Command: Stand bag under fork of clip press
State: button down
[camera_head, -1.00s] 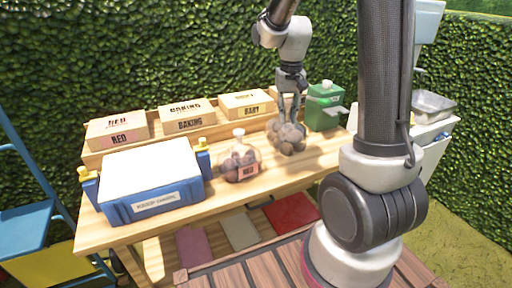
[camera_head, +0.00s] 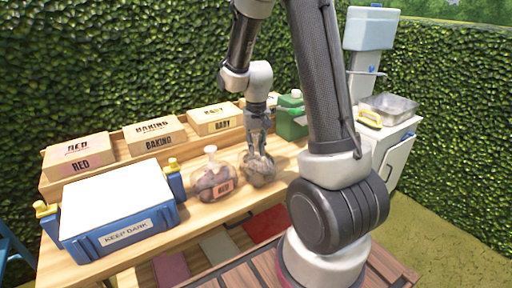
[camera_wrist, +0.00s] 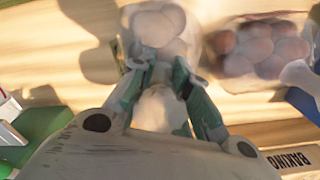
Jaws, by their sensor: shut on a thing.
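A clear bag of pale round potatoes (camera_head: 257,172) hangs or stands below my gripper (camera_head: 258,146), over the front part of the bench. My gripper is shut on its gathered top. In the wrist view the bag (camera_wrist: 157,22) shows beyond the fingers (camera_wrist: 160,75). I cannot tell whether its bottom touches the wood. A green device (camera_head: 291,122) with a pale top, seemingly the clip press, stands at the bench's right back; my arm partly covers it, and its fork is not clear. Its green side also shows in the wrist view (camera_wrist: 40,128).
A closed bag labelled RED (camera_head: 213,183) stands just left of the held bag. A blue KEEP DARK crate (camera_head: 125,235) fills the bench's left front. Labelled boxes RED (camera_head: 80,158), BAKING (camera_head: 153,136) and BABY (camera_head: 215,121) line the back. A white stand with a metal tray (camera_head: 393,106) is at right.

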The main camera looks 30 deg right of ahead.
jog(key=c, duration=1.7)
grip_release()
jog(key=shift+f, duration=0.1)
jog(key=o, duration=0.4)
jog(key=shift+c, duration=0.2)
